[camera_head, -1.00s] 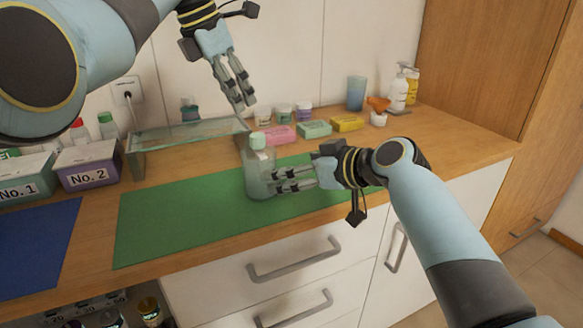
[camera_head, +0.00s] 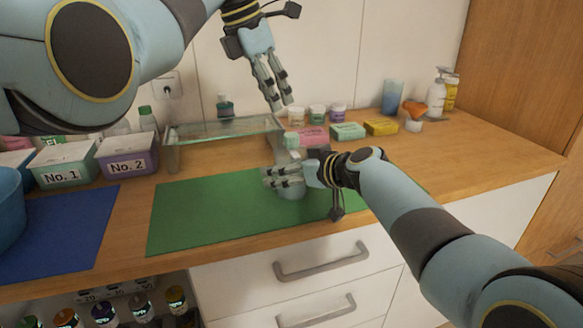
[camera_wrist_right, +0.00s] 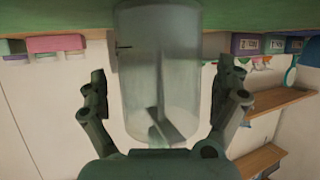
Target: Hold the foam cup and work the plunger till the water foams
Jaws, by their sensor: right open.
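My right gripper (camera_head: 267,176) is open, one finger each side of the cup, with gaps visible in the right wrist view (camera_wrist_right: 165,95). Its fingers partly hide the cup in the head view. My left gripper (camera_head: 280,104) is open and empty, pointing down above the cup's top. Foam is not discernible.
Boxes No. 1 (camera_head: 64,165) and No. 2 (camera_head: 127,157) stand left beside a glass-like tray (camera_head: 173,150). Pink (camera_head: 309,135), green (camera_head: 348,131) and yellow (camera_head: 381,128) blocks lie behind the mat. A blue mat (camera_head: 65,240) lies left. The mat's left part is clear.

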